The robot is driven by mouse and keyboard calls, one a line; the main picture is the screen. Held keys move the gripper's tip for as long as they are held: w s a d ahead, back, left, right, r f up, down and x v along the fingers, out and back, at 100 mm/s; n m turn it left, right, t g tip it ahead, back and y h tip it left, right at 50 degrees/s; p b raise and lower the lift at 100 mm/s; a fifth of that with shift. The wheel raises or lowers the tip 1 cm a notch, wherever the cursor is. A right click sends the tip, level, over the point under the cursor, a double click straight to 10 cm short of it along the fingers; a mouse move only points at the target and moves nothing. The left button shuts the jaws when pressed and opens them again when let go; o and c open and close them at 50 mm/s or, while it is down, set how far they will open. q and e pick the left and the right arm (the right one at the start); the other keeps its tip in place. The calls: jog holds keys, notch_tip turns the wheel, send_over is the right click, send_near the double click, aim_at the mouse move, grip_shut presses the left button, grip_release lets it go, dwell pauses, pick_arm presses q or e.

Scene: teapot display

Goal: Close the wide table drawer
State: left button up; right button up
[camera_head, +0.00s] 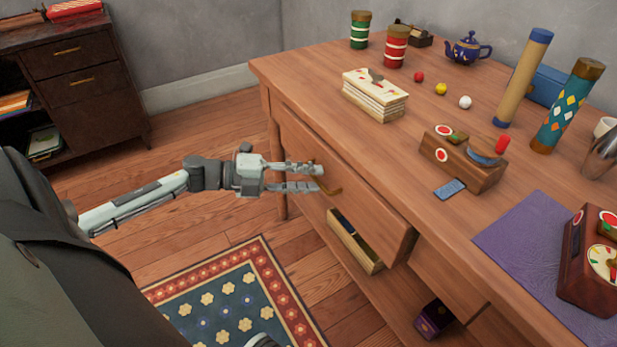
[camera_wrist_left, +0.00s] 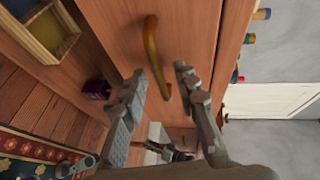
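The wide table drawer (camera_head: 345,185) has a long brown wooden front under the left edge of the table. Its right end appears to stand out from the panel beside it; how far it is open is hard to tell. Its curved brass handle (camera_head: 331,190) shows in the left wrist view too (camera_wrist_left: 151,45). My left gripper (camera_head: 318,178) is open at the handle. In the left wrist view its fingers (camera_wrist_left: 158,78) are spread, with the handle's lower end between their tips; contact is not clear.
The wooden table (camera_head: 330,75) carries a card stack (camera_head: 375,98), teapot (camera_head: 467,49), cylinders and boxes. Below the drawer is an open yellowish tray (camera_head: 354,240) and a purple box (camera_head: 433,320). A patterned rug (camera_head: 225,300) lies on the floor. A dark cabinet (camera_head: 75,75) stands at back left.

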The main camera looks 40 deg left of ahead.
aim_at(325, 171)
pick_arm(q)
grip_shut()
pick_arm(e)
jog(key=shift+s+a+f, duration=0.1)
jog(key=shift+a, duration=0.2)
pick_arm(q)
jog(key=shift+w, duration=0.1)
jog(key=w, duration=0.1)
jog(key=w+d+b, duration=0.1)
jog(key=w, duration=0.1)
jog(key=shift+w+d, duration=0.1)
jog(key=shift+d, duration=0.1)
jog(key=shift+w, duration=0.25)
pick_arm(e)
notch_tip(325, 171, up, 2)
jog(key=shift+d+r, duration=0.15)
jog(key=shift+r, duration=0.05)
